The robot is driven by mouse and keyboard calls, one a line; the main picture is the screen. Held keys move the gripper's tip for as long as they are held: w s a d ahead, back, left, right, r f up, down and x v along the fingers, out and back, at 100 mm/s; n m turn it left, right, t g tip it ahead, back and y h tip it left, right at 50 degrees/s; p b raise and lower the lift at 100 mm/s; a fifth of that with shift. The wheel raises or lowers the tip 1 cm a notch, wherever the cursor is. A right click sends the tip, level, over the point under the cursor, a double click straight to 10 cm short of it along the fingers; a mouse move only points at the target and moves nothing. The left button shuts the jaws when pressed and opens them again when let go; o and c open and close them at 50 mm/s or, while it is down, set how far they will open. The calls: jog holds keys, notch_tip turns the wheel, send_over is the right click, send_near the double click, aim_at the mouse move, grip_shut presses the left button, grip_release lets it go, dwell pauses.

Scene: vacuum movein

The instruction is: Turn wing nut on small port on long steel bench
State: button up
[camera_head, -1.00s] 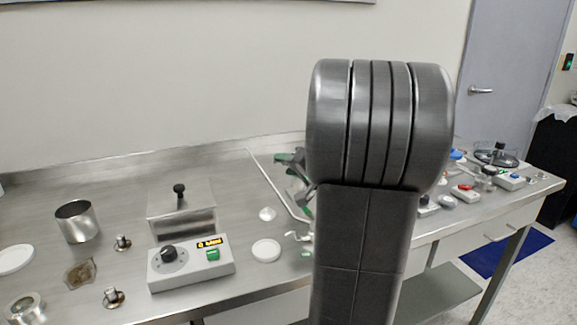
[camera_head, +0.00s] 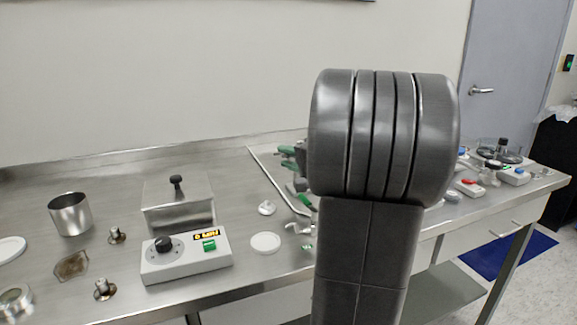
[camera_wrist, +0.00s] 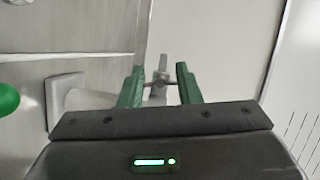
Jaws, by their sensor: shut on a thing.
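In the wrist view my gripper (camera_wrist: 160,78) has its two green fingers on either side of a small grey metal piece, which looks like the wing nut (camera_wrist: 161,76). The fingers are closed on it. A pale grey flared fitting (camera_wrist: 66,97), perhaps the small port, lies just left of the fingers, over the bench edge. In the head view my thick grey arm hides most of my gripper and the spot it works at. A small metal fitting (camera_head: 297,228) shows left of the arm on the long steel bench (camera_head: 225,185).
A control box (camera_head: 187,255) with a knob and green switch stands left of the arm, near a white disc (camera_head: 265,243). A metal cup (camera_head: 70,214) stands at far left. Red (camera_head: 470,187) and blue button boxes crowd the bench's right end.

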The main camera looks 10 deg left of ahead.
jog(key=shift+f+m+y+b, duration=0.1)
jog(key=shift+m+y+b, duration=0.2)
jog(key=shift+m+b, duration=0.3)
jog(key=o, duration=1)
jog(key=p+v, duration=0.1)
jog(key=v, duration=1.2)
jog(key=shift+s+d, duration=0.25)
jog(key=shift+d, duration=0.05)
jog(key=shift+a, duration=0.1)
